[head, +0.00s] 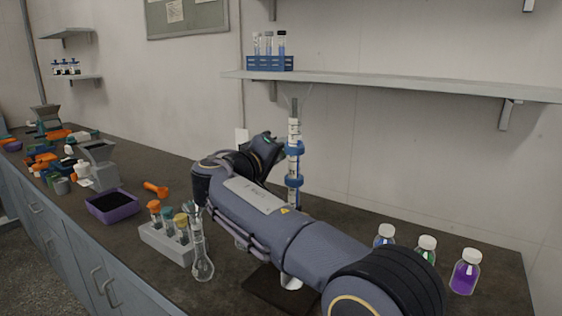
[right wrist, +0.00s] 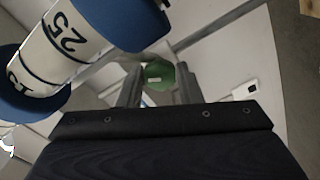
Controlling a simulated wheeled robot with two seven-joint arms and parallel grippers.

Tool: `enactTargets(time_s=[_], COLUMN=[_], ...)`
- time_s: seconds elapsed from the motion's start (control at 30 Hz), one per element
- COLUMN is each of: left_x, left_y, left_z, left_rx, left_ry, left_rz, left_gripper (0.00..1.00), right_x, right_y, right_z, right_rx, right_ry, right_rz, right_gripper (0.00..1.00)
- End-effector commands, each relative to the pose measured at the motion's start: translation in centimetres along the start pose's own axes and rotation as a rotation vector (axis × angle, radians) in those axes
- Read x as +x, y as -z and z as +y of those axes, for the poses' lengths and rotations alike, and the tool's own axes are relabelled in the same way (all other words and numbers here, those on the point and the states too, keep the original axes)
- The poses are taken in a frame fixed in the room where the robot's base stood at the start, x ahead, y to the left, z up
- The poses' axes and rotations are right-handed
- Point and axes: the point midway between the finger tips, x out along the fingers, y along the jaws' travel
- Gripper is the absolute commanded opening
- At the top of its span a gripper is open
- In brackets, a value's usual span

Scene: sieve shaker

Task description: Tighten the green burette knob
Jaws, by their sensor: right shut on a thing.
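The burette (head: 294,135) stands upright near the back wall in the head view, a white graduated tube with blue clamps around it. Its tube and blue clamp parts (right wrist: 125,20) fill the upper left of the right wrist view. The green knob (right wrist: 160,77) shows between the two fingers of my right gripper (right wrist: 158,80), which is shut on it. In the head view my right arm reaches across the counter, with its hand beside the burette. The knob cannot be made out there, and the arm hides the burette's lower part. My left gripper is not in view.
A grey rack (head: 165,243) with coloured-top tubes and a glass flask (head: 203,265) stand left of my arm. Bottles with blue (head: 384,236), green (head: 427,249) and purple (head: 465,272) contents stand at the right. A shelf (head: 400,86) hangs above. A purple tray (head: 111,208) lies further left.

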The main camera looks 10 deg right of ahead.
Motion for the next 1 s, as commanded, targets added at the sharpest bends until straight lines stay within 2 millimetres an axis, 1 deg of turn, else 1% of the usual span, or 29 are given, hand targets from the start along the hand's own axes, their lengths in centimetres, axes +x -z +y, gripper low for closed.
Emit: enactTargets(time_s=[0.2, 0.23, 0.33, 0.4, 0.63, 0.73, 0.87, 1.0], left_x=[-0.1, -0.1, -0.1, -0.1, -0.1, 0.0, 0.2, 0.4], left_y=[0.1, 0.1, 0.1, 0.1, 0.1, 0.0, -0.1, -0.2], left_z=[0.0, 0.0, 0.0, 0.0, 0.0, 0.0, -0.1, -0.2], left_rx=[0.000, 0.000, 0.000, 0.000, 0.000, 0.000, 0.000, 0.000], left_ry=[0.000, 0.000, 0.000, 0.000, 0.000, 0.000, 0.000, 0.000], left_rz=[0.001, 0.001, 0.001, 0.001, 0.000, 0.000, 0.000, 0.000], left_gripper=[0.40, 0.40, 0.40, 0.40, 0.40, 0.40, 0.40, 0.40], right_x=[0.0, 0.0, 0.0, 0.0, 0.0, -0.6, -2.4, -4.9], right_y=[0.0, 0.0, 0.0, 0.0, 0.0, 0.0, 0.0, 0.1], right_z=[-0.1, -0.1, -0.1, -0.1, -0.1, -0.1, -0.1, -0.2], right_rx=[-0.003, -0.003, -0.004, -0.004, -0.004, -0.004, -0.004, -0.004], right_ry=[0.003, 0.003, 0.003, 0.003, 0.002, 0.002, 0.004, 0.004], right_rz=[-0.002, -0.002, -0.002, -0.001, -0.001, 0.000, 0.002, 0.003], right_gripper=[0.09, 0.33, 0.47, 0.53, 0.53, 0.53, 0.53, 0.53])
